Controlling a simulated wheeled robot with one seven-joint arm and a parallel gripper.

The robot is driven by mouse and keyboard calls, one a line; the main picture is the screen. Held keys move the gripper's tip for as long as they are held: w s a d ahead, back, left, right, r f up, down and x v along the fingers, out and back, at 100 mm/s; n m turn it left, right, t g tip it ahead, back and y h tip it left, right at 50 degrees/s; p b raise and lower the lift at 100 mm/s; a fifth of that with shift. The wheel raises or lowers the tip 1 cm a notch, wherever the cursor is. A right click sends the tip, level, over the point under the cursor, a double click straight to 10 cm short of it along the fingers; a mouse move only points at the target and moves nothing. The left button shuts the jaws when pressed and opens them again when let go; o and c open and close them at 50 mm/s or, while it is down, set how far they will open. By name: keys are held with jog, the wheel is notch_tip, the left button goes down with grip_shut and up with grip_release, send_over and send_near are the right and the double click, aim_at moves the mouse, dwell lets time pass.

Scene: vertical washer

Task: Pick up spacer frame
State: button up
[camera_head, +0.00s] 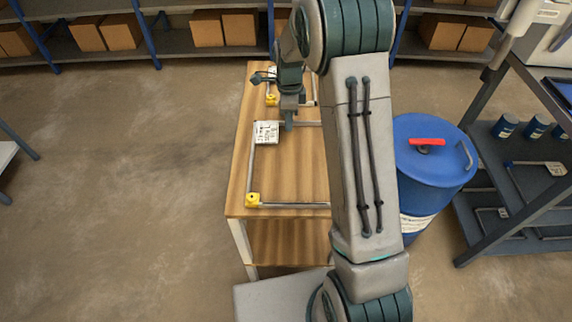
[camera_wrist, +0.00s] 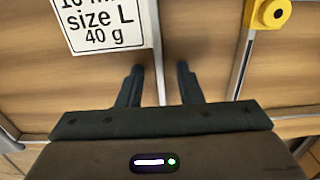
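A spacer frame of thin grey bars lies on the wooden table; its left bar (camera_head: 251,165) shows in the head view, with a yellow corner at the near left. A white label (camera_head: 266,132) sits at its far left corner; in the wrist view the label (camera_wrist: 105,22) reads "size L 40 g". My gripper (camera_head: 289,122) is over this frame's far bar. In the wrist view my gripper (camera_wrist: 161,82) is open, and the bar (camera_wrist: 153,40) runs between its fingers with gaps on both sides. My arm hides the frame's right part.
A second frame with a yellow corner (camera_head: 271,100) lies farther back on the wooden table (camera_head: 290,181), close to the first; its yellow corner (camera_wrist: 271,13) shows in the wrist view. A blue barrel (camera_head: 425,165) and a dark rack (camera_head: 500,185) stand right. Floor at left is clear.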

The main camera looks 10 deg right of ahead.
grip_shut()
jog(key=shift+r, duration=0.1)
